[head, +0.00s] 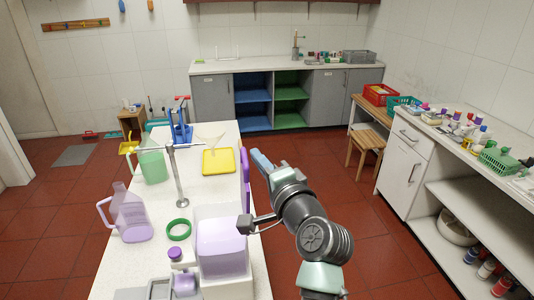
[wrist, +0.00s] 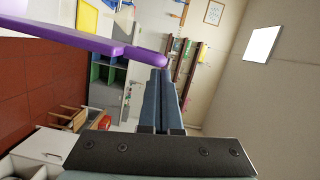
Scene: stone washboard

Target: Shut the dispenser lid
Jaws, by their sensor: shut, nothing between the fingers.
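The dispenser (head: 222,248) is a box with a white upper part and pale purple contents, at the near right edge of the white counter. Its purple lid (head: 245,168) stands up from the right side, seen nearly edge-on, so it is open. In the wrist view the lid (wrist: 75,38) crosses the upper left as a long purple slab. My gripper (head: 257,157) is shut and empty, just right of the lid's far end. In the wrist view my fingertips (wrist: 160,74) are close by the lid's rounded end; I cannot tell whether they touch.
The white counter (head: 207,195) also holds a clear purple jug (head: 130,218), a green jug (head: 152,163), a metal tap (head: 178,178), a green ring (head: 178,230) and a yellow tray (head: 218,161). Red floor lies open to the right, before a shelf unit (head: 404,166).

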